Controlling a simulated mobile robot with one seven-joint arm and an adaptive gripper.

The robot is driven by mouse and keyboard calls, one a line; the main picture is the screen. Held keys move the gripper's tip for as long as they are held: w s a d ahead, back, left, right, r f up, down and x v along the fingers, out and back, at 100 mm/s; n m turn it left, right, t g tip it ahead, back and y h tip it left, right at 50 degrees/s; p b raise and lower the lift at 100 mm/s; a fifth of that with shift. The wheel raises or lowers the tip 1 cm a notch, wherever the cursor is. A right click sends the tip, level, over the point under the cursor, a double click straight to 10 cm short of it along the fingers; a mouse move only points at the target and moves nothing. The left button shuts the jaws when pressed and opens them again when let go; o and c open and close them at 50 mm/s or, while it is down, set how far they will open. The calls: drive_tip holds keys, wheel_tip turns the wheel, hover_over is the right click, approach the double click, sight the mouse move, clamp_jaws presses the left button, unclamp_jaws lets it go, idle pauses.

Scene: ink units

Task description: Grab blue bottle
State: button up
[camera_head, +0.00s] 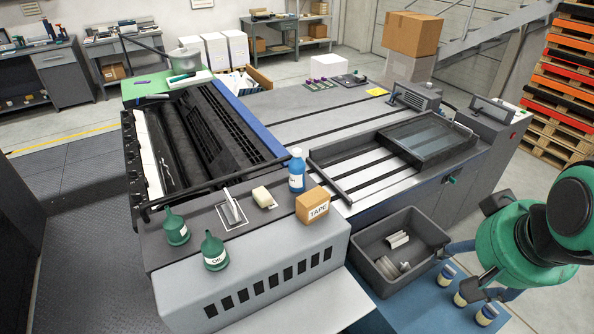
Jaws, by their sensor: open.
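The blue bottle (297,178) stands upright on the grey top of the press, near the middle of the view. It has a white cap and a pale label. A cardboard tape box (312,205) sits just in front and to the right of it. A pale block (263,197) lies to its left. My gripper (462,270) is at the lower right, at the end of my green arm, with its fingers apart. It is well away from the bottle and holds nothing that I can see.
Two green oil cans (214,252) stand at the machine's front left. A dark crate (400,250) with several pale items sits below the right side. Small jars (486,314) stand by my gripper. A raised tray (428,140) lies beyond the bottle to the right.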

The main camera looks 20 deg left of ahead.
drive_tip(key=w+a+r+g+p, duration=0.1)
drive_tip(key=w+a+r+p, duration=0.25)
drive_tip(key=w, duration=0.35)
drive_tip(key=w+a+r+p, duration=0.2)
drive_tip(key=w+a+r, duration=0.15)
drive_tip(key=w, duration=0.45)
drive_tip(key=m+g+p, duration=0.1)
drive_tip(key=g+p, duration=0.3)
drive_tip(key=p, duration=1.1)
hover_over(297, 150)
drive_tip(key=f, duration=1.3)
drive_tip(key=shift+d+f, duration=0.2)
drive_tip(key=shift+f, duration=0.15)
drive_tip(key=shift+a+f, duration=0.25)
drive_tip(key=shift+f, duration=0.05)
drive_tip(key=shift+f+p, duration=0.35)
drive_tip(key=shift+f, duration=3.95)
drive_tip(key=shift+f, duration=0.1)
